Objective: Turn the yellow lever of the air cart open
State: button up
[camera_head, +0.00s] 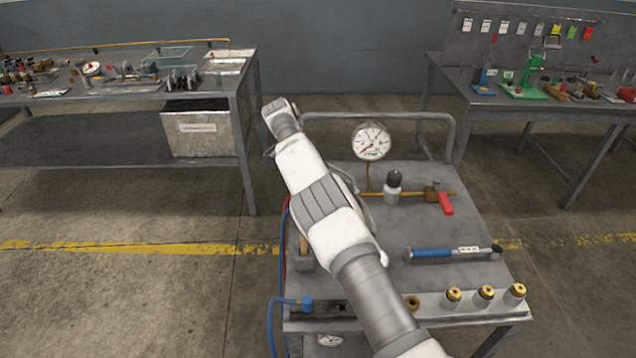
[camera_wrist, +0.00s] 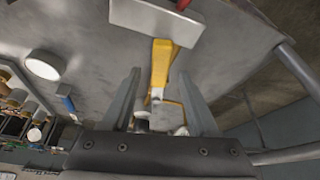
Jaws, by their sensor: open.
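The yellow lever (camera_wrist: 161,62) shows in the wrist view, with its far end against a grey block. It lies in line with the gap of my gripper (camera_wrist: 160,76). My gripper is open, with one finger on each side of the lever's line. I see no grip on the lever, and the depth between them is hard to judge. In the head view the air cart (camera_head: 455,233) stands in front of me, a dial gauge (camera_head: 371,141) at its back. My arm crosses its left side, and I cannot make out the yellow lever or gripper there.
On the cart are a red-handled valve (camera_head: 446,203), a blue-handled tool (camera_head: 435,253) and several brass-topped fittings (camera_head: 485,293). A grey tube rail (camera_head: 430,116) rises at its back. Blue hose (camera_head: 271,320) hangs at the left. Workbenches stand behind, left (camera_head: 247,85) and right (camera_head: 560,115).

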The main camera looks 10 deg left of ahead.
jog(key=p+v, duration=0.3)
jog(key=v, duration=0.3)
jog(key=shift+r, duration=0.45)
jog(key=p+v, duration=0.3)
jog(key=p, duration=0.3)
jog(key=shift+s+a+r, duration=0.1)
jog(key=shift+a+r, duration=0.05)
jog(key=shift+a, duration=0.05)
